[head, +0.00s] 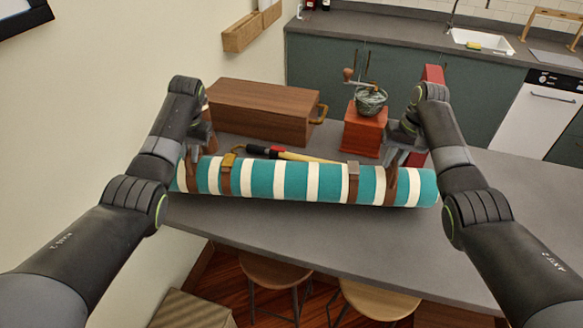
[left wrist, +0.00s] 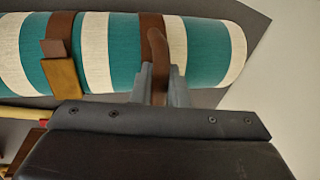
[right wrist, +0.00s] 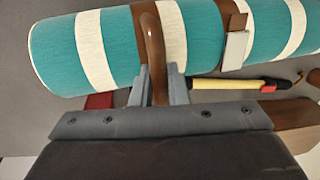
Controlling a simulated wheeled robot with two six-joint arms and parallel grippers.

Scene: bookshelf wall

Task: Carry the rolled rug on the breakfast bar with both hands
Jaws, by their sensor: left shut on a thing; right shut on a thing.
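The rolled rug (head: 310,183) is a teal and white striped roll with brown straps and a brown loop handle near each end. It lies lengthwise along the near side of the grey breakfast bar (head: 480,235); I cannot tell whether it touches the top. My left gripper (head: 197,155) is shut on the left handle, which shows between its fingers in the left wrist view (left wrist: 158,85). My right gripper (head: 396,160) is shut on the right handle, which shows in the right wrist view (right wrist: 153,80).
Behind the rug stand a brown wooden box (head: 262,108), a red-brown grinder (head: 364,130) and a red upright thing (head: 433,75). A yellow and black tool (head: 290,154) lies just behind the rug. Stools (head: 275,270) stand below the near edge. The bar's right part is clear.

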